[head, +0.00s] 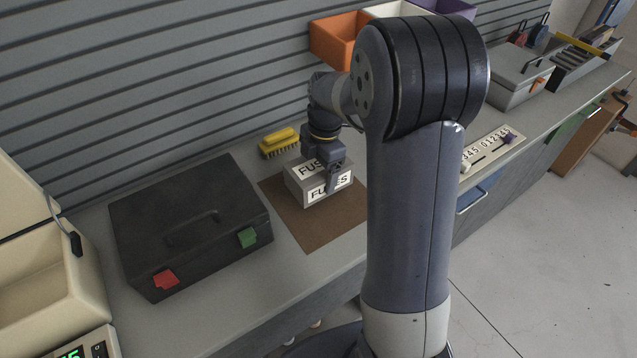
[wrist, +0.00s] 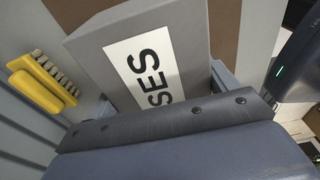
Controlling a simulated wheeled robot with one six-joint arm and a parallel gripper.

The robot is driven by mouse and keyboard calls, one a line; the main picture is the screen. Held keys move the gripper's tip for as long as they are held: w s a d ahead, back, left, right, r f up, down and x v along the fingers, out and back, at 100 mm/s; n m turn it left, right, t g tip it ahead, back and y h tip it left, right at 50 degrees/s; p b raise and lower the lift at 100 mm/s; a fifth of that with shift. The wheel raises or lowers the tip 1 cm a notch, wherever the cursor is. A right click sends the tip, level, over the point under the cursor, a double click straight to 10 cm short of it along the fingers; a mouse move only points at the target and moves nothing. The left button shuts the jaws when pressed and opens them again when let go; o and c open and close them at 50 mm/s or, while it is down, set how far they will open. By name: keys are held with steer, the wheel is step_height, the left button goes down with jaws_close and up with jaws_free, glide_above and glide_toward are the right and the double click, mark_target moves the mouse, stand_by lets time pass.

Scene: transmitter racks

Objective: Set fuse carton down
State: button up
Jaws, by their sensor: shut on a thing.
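The fuse carton (head: 307,189) is a grey box with white labels reading FUSES. In the head view it is over the brown mat (head: 318,231) on the bench; I cannot tell whether it touches the mat. My gripper (head: 333,172) is shut on the carton from above, with one finger against its near face. In the wrist view the carton (wrist: 190,28) fills the middle, between the fingers, and its label shows only in part. My arm hides the right part of the mat in the head view.
A yellow brush (head: 279,141) lies behind the carton. A black case (head: 190,225) with red and green latches is left of the mat. An orange bin (head: 338,40) is against the slatted wall. A grey toolbox (head: 517,76) stands at the far right.

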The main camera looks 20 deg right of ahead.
steer(key=shift+f, duration=2.2)
steer(key=shift+f, duration=0.2)
steer(key=o, duration=1.2)
steer(key=shift+o, duration=0.2)
steer(key=shift+r, duration=0.15)
steer(key=r, duration=0.4)
steer(key=d+r, duration=0.1)
steer(key=r, duration=0.7)
steer(key=shift+w+d, duration=0.15)
steer(key=shift+w, duration=0.05)
